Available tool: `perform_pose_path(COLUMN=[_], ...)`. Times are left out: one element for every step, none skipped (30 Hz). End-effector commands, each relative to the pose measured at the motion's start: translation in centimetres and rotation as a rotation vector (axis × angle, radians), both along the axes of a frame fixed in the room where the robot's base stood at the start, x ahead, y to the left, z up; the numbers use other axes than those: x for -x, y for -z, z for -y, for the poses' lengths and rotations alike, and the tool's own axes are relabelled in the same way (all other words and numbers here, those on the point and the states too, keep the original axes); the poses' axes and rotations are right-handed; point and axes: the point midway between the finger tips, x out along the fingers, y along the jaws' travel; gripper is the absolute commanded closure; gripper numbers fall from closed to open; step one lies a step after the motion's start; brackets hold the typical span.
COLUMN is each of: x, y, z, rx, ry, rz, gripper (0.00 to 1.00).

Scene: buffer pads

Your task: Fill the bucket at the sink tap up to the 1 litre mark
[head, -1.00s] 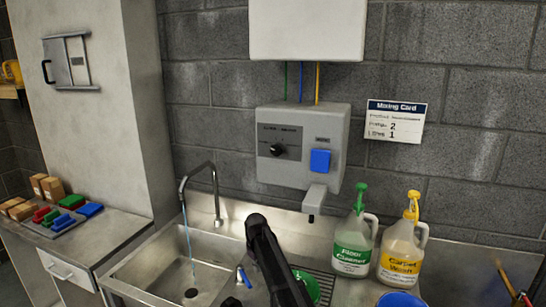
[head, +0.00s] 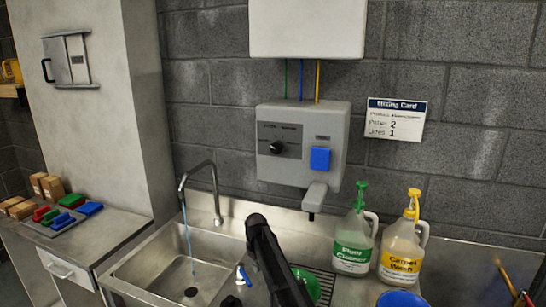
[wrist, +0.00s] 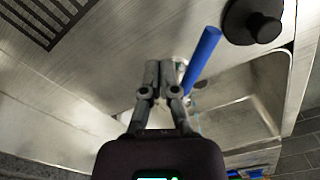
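The sink tap (head: 200,180) arches over the left part of the steel sink (head: 215,256). A thin blue stream of water (head: 187,235) falls from its spout towards the drain, with no bucket under it. A blue lever (head: 243,277) stands at the sink's right side; in the wrist view the blue lever (wrist: 203,55) is close beside my fingertips. My gripper (wrist: 165,70) looks shut, its fingers close together with nothing seen between them; I cannot tell if it touches the lever. A green container (head: 311,284) is partly hidden behind my arm. The rim of a blue container (head: 401,299) shows at the bottom edge.
A grey dispenser (head: 303,147) with a blue button hangs on the wall. Floor cleaner (head: 354,254) and carpet wash (head: 402,262) bottles stand on the right counter. Coloured pads and boxes lie on the left counter. A dark round knobbed object (wrist: 255,22) shows in the wrist view.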

Motion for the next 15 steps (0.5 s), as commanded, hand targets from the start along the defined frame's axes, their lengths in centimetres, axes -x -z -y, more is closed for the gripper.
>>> perform_pose_path(x=[0.0, 0.0, 0.0, 0.0, 0.0, 0.0, 0.0, 0.0, 0.0, 0.0, 0.0, 0.0, 0.0, 0.0, 0.0], y=[0.6, 0.8, 1.0, 1.2, 1.4, 1.6, 1.8, 1.9, 2.1, 2.2, 2.4, 2.5, 2.5, 2.5, 2.5], z=[0.0, 0.0, 0.0, 0.0, 0.0, 0.0, 0.0, 0.0, 0.0, 0.0, 0.0, 0.0, 0.0, 0.0, 0.0], rx=[0.0, 0.0, 0.0, 0.0, 0.0, 0.0, 0.0, 0.0, 0.0, 0.0, 0.0, 0.0, 0.0, 0.0, 0.0], ry=[0.0, 0.0, 0.0, 0.0, 0.0, 0.0, 0.0, 0.0, 0.0, 0.0, 0.0, 0.0, 0.0, 0.0, 0.0], rz=[0.0, 0.0, 0.0, 0.0, 0.0, 0.0, 0.0, 0.0, 0.0, 0.0, 0.0, 0.0, 0.0, 0.0, 0.0], gripper=[1.0, 1.0, 1.0, 1.0, 1.0, 1.0, 1.0, 1.0, 1.0, 1.0, 1.0, 1.0, 1.0, 1.0, 1.0])
